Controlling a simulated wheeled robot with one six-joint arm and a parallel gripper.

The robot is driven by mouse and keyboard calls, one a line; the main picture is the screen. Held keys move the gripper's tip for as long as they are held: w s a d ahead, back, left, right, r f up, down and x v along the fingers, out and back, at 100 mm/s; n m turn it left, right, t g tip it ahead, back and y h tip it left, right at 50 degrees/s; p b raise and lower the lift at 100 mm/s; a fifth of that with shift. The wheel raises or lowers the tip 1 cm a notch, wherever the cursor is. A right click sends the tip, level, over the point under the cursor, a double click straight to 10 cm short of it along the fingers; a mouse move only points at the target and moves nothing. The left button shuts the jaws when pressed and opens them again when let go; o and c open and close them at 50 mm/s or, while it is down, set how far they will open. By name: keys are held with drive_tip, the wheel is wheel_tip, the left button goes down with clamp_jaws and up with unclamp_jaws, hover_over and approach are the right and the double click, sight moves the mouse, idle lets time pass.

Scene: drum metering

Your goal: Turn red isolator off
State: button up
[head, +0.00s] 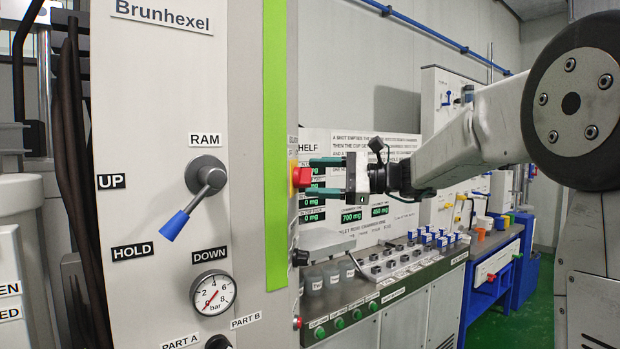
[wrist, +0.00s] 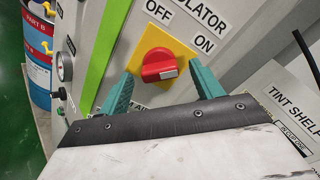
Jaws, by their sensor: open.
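The red isolator is a red rotary knob (wrist: 156,66) on a yellow square plate (wrist: 160,38), near the middle of the wrist view. A pale mark shows at the knob's right end. An OFF label sits above the plate and an ON label to its right. In the head view the red knob (head: 301,177) shows edge-on, on the side of the tall grey cabinet. My gripper (head: 318,177) is open, with its green fingers pointing at the knob. In the wrist view its fingers (wrist: 163,85) stand either side of the knob, with gaps to it.
The cabinet front (head: 150,90) carries a RAM lever (head: 206,180) with a blue handle and a pressure gauge (head: 213,293). A bench (head: 400,275) with cups and green buttons stands below my gripper. In the wrist view a blue drum (wrist: 40,45) stands at the left.

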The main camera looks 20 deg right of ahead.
sight(303, 178)
drive_tip(key=shift+x, duration=1.35)
